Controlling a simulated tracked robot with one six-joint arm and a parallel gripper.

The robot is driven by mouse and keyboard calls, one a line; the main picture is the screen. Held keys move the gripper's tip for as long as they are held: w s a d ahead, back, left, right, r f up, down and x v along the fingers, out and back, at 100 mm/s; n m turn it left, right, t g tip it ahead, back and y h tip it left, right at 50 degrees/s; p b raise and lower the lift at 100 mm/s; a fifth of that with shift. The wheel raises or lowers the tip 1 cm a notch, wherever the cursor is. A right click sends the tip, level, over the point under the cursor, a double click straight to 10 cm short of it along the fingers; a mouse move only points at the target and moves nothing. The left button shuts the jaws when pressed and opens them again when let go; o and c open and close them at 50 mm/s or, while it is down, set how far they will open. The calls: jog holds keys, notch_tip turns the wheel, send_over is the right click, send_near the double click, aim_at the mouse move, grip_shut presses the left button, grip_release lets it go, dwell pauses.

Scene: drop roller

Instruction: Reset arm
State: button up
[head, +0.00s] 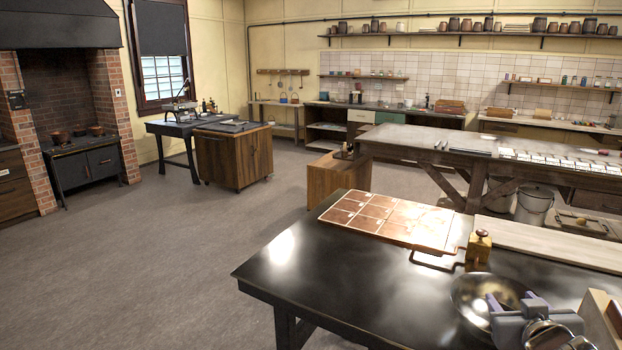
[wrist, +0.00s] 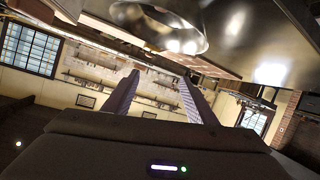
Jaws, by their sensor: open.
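My gripper (head: 511,297) is at the lower right of the head view, over the black table (head: 330,262), in front of or above a shiny metal bowl (head: 468,293). Its two purple-grey fingers stand apart with nothing visible between them. In the wrist view my gripper (wrist: 158,77) also shows open and empty, with the fingers pointing up the picture. The bowl (wrist: 160,28) shows there at the top, beyond the fingertips. Whether the gripper touches the bowl cannot be told. Part of the bowl is hidden behind the gripper in the head view.
A tray of brown square plates (head: 345,217), a small brass-coloured block with a knob (head: 479,247) and a long pale board (head: 550,241) lie on the table. A wooden box (head: 598,318) stands close right of my gripper. The table's left front is clear, as is the floor (head: 180,260).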

jog(key=s+a+f+g+y, duration=0.1)
jog(key=s+a, duration=0.3)
jog(key=a, duration=0.5)
jog(key=s+a+f+n+g+y, duration=0.1)
jog(key=s+a+g+y, duration=0.1)
jog(key=s+a, duration=0.3)
jog(key=s+a+f+n+g+y, duration=0.1)
jog(key=s+a+g, duration=0.3)
jog(key=a, duration=0.9)
jog(key=shift+s+a+f+y, duration=0.2)
jog(key=shift+s+a+y, duration=0.15)
jog(key=shift+s+y, duration=0.35)
jog(key=shift+w, duration=0.15)
jog(key=shift+c, duration=0.3)
